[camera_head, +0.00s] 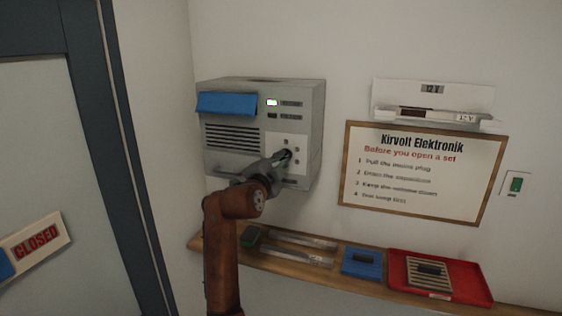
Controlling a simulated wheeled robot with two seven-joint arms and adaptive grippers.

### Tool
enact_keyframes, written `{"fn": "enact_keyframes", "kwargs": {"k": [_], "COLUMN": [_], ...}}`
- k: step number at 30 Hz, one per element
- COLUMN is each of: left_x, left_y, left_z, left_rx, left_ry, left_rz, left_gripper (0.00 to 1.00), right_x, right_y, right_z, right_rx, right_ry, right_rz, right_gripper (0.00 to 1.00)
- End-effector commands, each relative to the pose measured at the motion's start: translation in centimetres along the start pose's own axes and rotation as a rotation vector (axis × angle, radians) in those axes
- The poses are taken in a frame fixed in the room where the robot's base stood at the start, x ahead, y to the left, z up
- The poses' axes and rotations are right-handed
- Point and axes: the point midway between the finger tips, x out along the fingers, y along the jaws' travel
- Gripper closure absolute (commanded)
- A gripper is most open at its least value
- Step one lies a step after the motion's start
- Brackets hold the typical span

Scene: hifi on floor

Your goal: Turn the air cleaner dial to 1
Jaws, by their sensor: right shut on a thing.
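The air cleaner (240,165) is a grey wall-mounted box with a blue flap, dark vent slats and a small lit green light. A pale dial panel (298,140) with small dark dots is at its lower right front. My right gripper (284,156) is at this panel and is shut on the dial. The gripper covers most of the dial, so its pointer and setting cannot be read. My left gripper does not show.
Below runs a wooden shelf (365,284) with a blue item (361,262) and a red tray (398,285). A framed notice (415,205) hangs to the right, below a white wall unit (462,97). A door with a CLOSED sign (37,243) is at left.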

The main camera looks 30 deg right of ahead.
Motion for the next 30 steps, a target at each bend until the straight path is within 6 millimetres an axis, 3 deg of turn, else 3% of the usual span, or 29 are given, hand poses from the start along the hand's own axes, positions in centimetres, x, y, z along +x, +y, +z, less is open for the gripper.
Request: {"fn": "enact_keyframes", "kwargs": {"k": [5,6,13,23,30], "left_x": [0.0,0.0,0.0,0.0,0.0], "left_y": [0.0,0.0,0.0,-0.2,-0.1], "left_z": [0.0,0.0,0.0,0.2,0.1], "left_rx": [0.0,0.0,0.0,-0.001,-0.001], "left_ry": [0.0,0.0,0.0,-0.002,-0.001], "left_rz": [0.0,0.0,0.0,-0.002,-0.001], "left_gripper": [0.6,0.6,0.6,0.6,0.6], "right_x": [0.0,0.0,0.0,-0.3,-3.8], "right_y": [0.1,0.1,0.0,0.0,0.0], "right_z": [0.0,0.0,0.0,0.1,0.1], "right_rx": [-0.001,-0.001,-0.001,-0.001,0.001], "right_ry": [-0.001,-0.001,0.0,-0.001,-0.002], "right_rz": [0.002,0.002,0.001,0.0,-0.002], "right_gripper": [1.0,0.89,0.73,0.72,0.72]}}
